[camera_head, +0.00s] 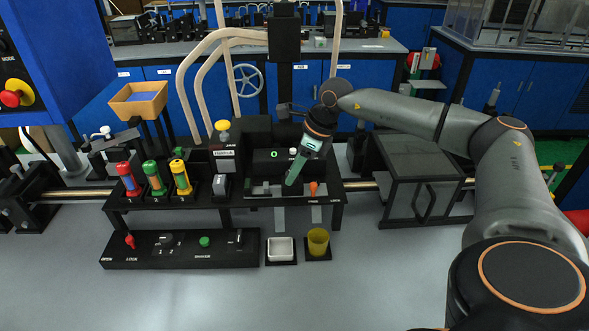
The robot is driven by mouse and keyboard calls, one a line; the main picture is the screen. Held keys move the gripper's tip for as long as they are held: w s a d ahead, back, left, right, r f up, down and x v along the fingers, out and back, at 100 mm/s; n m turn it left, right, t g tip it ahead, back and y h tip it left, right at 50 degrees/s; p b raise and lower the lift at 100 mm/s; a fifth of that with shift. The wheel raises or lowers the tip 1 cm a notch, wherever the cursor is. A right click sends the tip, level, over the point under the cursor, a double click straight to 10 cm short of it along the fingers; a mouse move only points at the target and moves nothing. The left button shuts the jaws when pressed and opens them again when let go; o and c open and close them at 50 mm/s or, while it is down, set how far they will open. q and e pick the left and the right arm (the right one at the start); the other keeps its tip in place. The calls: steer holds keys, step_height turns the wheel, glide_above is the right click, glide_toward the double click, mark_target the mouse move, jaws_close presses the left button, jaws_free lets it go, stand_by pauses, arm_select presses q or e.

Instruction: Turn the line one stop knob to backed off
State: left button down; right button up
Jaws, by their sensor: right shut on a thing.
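My right gripper (292,182) reaches down from the right arm to the black station in the middle of the table. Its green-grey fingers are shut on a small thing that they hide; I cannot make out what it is. An orange-red knob (313,187) stands on the station just right of the fingertips, above small white lettering. I cannot tell which knob is the line one stop knob, nor how it is turned. My left gripper is not in view.
Red (126,176), green (153,177) and yellow (181,176) cylinders stand in a row left of the gripper. A control panel (180,256), a white tray (281,249) and a yellow cup (318,241) lie in front. A dark box-shaped stand (421,156) is at right.

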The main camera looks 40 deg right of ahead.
jaws_close()
steer(key=n+g, duration=0.1)
steer(key=n, duration=0.2)
steer(key=n+y, duration=0.1)
steer(key=n, duration=0.2)
steer(key=shift+w+d+n+g+y, duration=0.1)
steer(key=shift+w+n+g+y, duration=0.1)
steer(key=shift+n+g+y, duration=0.15)
steer(key=n+g, duration=0.2)
steer(key=n, duration=0.3)
steer(key=shift+w, duration=0.1)
steer(key=shift+n, duration=0.25)
stand_by(0.4)
steer(key=o, duration=0.7)
jaws_free()
steer(key=shift+o, duration=0.2)
